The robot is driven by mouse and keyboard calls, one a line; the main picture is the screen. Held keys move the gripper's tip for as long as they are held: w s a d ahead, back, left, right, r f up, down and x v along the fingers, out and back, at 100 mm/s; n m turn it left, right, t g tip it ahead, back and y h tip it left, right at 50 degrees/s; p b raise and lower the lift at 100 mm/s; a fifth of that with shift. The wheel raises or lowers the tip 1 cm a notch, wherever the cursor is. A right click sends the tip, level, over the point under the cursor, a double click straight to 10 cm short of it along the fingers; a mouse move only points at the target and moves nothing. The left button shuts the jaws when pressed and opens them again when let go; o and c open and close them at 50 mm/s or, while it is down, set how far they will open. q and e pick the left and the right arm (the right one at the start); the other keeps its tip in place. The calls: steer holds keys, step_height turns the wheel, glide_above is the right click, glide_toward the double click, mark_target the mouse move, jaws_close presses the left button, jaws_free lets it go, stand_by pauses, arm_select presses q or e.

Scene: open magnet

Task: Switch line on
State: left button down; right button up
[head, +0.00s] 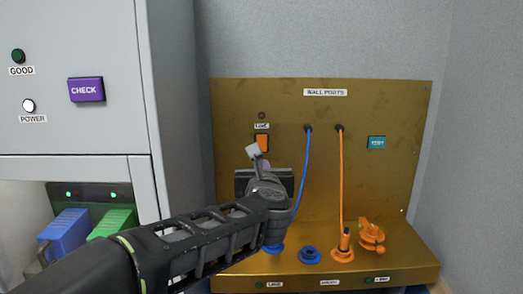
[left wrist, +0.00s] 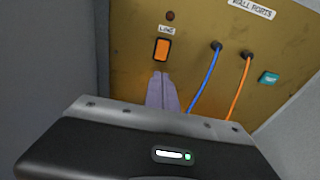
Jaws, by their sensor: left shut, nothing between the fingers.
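The orange line switch (head: 262,143) sits on the gold wall panel (head: 386,193), under a label and a dark, unlit round lamp (head: 262,115). The switch also shows in the left wrist view (left wrist: 162,49), with its dark lamp (left wrist: 170,16) above. My left gripper (head: 253,150) is shut and empty, its fingertips at the lower left of the switch in the head view. In the left wrist view the closed fingers (left wrist: 162,92) point up at the panel just below the switch. I cannot tell whether they touch the panel. My right gripper is not in view.
Blue (head: 305,170) and orange (head: 341,180) cables hang from the wall ports right of the switch. A teal button (head: 377,142) is further right. Orange and blue connectors stand on the ledge (head: 300,276). A grey cabinet (head: 172,100) with a purple CHECK button (head: 86,90) stands left.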

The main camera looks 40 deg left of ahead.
mark_target(262, 149)
arm_select(q)
steer(key=p+x, duration=0.4)
steer(key=x, duration=1)
steer(key=shift+p, duration=0.3)
steer(key=shift+w+b, duration=0.1)
steer(key=shift+b, duration=1.05)
steer(key=shift+a, duration=0.1)
